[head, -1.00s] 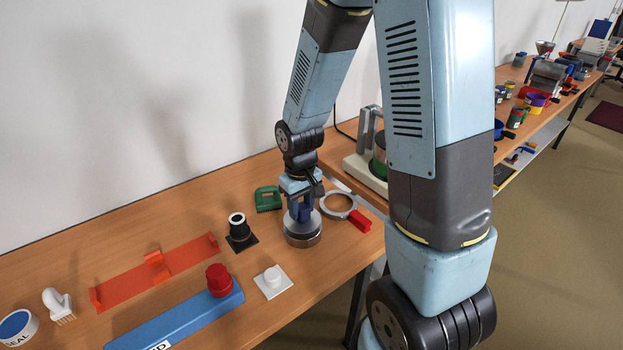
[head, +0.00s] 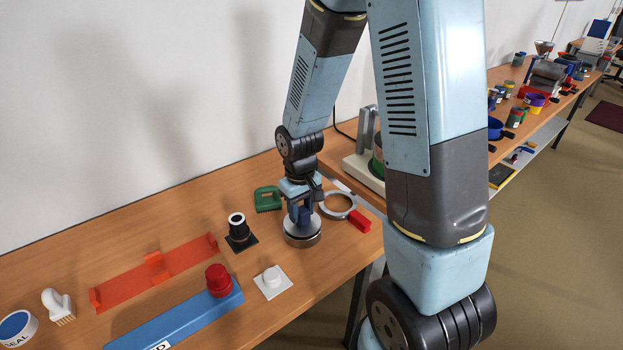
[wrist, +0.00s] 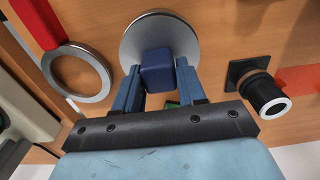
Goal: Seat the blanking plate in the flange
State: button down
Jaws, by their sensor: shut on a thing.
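My gripper (wrist: 157,82) is shut on the upright blue block that serves as the handle of a round grey metal plate, which I take as the blanking plate (wrist: 140,28). The plate lies level below my fingers.
A black fitting on a square base (head: 238,240) stands left of the plate, and a white knobbed square (head: 272,282) lies in front-left. A green handled tool (head: 267,199) is behind. An orange rack (head: 130,283) and a blue bar with a red knob (head: 185,325) lie farther left.

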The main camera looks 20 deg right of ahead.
aim_at(301, 209)
jog(key=shift+f, duration=0.5)
dwell(0.4)
jog(key=c, duration=0.6)
grip_release()
jog(key=shift+c, duration=1.2)
jog(key=shift+r, duration=0.15)
jog(key=shift+r, duration=3.35)
